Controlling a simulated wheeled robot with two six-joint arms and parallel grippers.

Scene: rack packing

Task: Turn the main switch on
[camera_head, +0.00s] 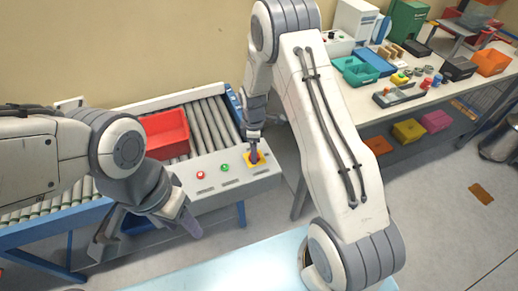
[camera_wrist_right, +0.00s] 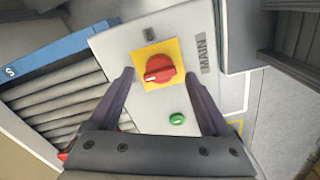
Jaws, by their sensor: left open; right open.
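The main switch is a red rotary knob (camera_wrist_right: 159,68) on a yellow square plate (camera_wrist_right: 143,54), with the label MAIN printed beside it. The knob's bar lies nearly crosswise in the right wrist view, with a pale mark at its left end. My right gripper (camera_wrist_right: 159,75) is open, its two fingers on either side of the knob with a gap to it. In the head view the right gripper (camera_head: 254,152) points down over the yellow plate (camera_head: 263,158) and hides the knob. My left gripper (camera_head: 150,232) is open and empty in front of the panel.
The grey panel (camera_head: 215,180) also has a green button (camera_head: 224,167) and a red button (camera_head: 201,175). A roller conveyor (camera_head: 205,120) with a red bin (camera_head: 165,135) runs behind it. A cluttered bench (camera_head: 450,90) stands right. A pale blue surface (camera_head: 235,265) lies in front.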

